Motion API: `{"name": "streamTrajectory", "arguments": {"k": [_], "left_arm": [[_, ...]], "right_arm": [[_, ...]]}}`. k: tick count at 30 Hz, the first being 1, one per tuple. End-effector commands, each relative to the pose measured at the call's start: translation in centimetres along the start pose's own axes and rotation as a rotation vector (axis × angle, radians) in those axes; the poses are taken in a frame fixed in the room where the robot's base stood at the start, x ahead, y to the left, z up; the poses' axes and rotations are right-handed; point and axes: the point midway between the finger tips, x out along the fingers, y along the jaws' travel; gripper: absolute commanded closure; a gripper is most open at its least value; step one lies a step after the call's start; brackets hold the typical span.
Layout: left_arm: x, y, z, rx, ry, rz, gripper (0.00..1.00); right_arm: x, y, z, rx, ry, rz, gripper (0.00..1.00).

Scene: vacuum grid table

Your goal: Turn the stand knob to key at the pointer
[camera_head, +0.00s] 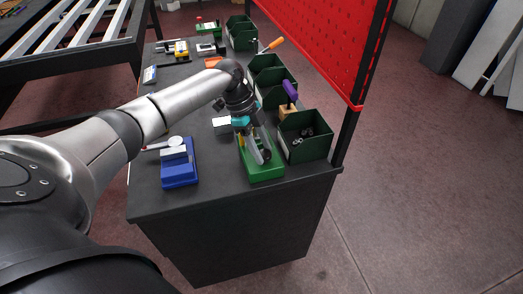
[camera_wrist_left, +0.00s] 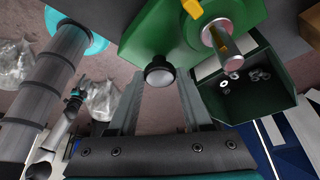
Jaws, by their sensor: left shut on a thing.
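The green stand (camera_head: 262,174) is at the near right part of the table, and its green body (camera_wrist_left: 150,38) fills the top of the left wrist view. A dark round knob with a pale face (camera_wrist_left: 160,74) sticks out of it. My left gripper (camera_head: 262,155) reaches down at the stand; in the wrist view its two fingers (camera_wrist_left: 160,80) are on either side of the knob, shut on it. A silver round shaft (camera_wrist_left: 231,52) bears a yellow key strip (camera_wrist_left: 218,40). A yellow pointer (camera_wrist_left: 192,8) is on the stand, apart from the strip. The right gripper is not in view.
A dark green bin (camera_head: 305,136) with small metal parts stands close right of the stand. More bins (camera_head: 270,73) line the back, with an orange-handled and a purple-handled tool (camera_head: 290,91). A blue fixture (camera_head: 179,168) stands left. A red perforated panel (camera_head: 320,40) rises behind the bins.

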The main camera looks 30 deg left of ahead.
Motion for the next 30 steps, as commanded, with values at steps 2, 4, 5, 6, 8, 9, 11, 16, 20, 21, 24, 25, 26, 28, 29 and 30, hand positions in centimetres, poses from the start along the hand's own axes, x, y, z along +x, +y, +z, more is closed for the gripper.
{"name": "streamTrajectory", "arguments": {"k": [2, 4, 5, 6, 8, 9, 11, 16, 20, 21, 24, 25, 26, 28, 29, 30], "left_arm": [[0.08, -0.02, 0.04, 0.016, -0.001, 0.007, 1.00], [0.07, -0.01, 0.03, 0.026, -0.001, 0.012, 1.00], [0.06, -0.01, 0.02, 0.029, -0.001, 0.013, 1.00], [0.05, 0.00, 0.02, 0.032, -0.002, 0.015, 1.00], [0.04, -0.01, 0.02, 0.036, -0.002, 0.016, 1.00], [0.03, -0.01, 0.02, 0.037, -0.002, 0.016, 1.00], [0.03, -0.01, 0.02, 0.037, -0.002, 0.016, 1.00], [0.03, -0.01, 0.03, 0.036, -0.003, 0.016, 1.00], [0.03, -0.01, 0.04, 0.036, -0.003, 0.015, 0.43], [0.02, -0.01, 0.04, 0.036, -0.003, 0.015, 0.39], [0.02, -0.01, 0.04, 0.035, -0.002, 0.015, 0.27], [0.02, -0.02, 0.04, 0.035, -0.002, 0.015, 0.24], [0.02, -0.02, 0.04, 0.035, -0.002, 0.015, 0.22], [0.01, -0.02, 0.03, 0.035, -0.002, 0.015, 0.22], [0.01, -0.02, 0.04, 0.035, -0.002, 0.015, 0.22], [0.01, -0.02, 0.03, 0.035, -0.002, 0.015, 0.22]], "right_arm": [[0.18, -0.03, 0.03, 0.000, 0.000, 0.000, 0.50], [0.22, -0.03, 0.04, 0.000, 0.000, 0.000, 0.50], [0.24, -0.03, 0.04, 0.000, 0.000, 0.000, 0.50], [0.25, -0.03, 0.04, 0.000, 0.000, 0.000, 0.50], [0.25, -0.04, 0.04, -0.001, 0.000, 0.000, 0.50], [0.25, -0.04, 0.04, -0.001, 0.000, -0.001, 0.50], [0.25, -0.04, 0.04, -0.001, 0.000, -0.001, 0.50], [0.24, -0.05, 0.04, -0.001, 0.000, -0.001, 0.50], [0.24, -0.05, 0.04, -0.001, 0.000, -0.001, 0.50], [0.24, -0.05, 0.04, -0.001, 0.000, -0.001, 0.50], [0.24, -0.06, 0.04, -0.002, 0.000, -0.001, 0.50], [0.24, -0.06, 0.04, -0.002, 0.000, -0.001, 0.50], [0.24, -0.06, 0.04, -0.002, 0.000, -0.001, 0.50], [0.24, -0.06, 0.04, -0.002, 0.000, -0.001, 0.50], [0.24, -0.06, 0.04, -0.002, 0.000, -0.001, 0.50], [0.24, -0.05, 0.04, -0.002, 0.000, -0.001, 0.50]]}}
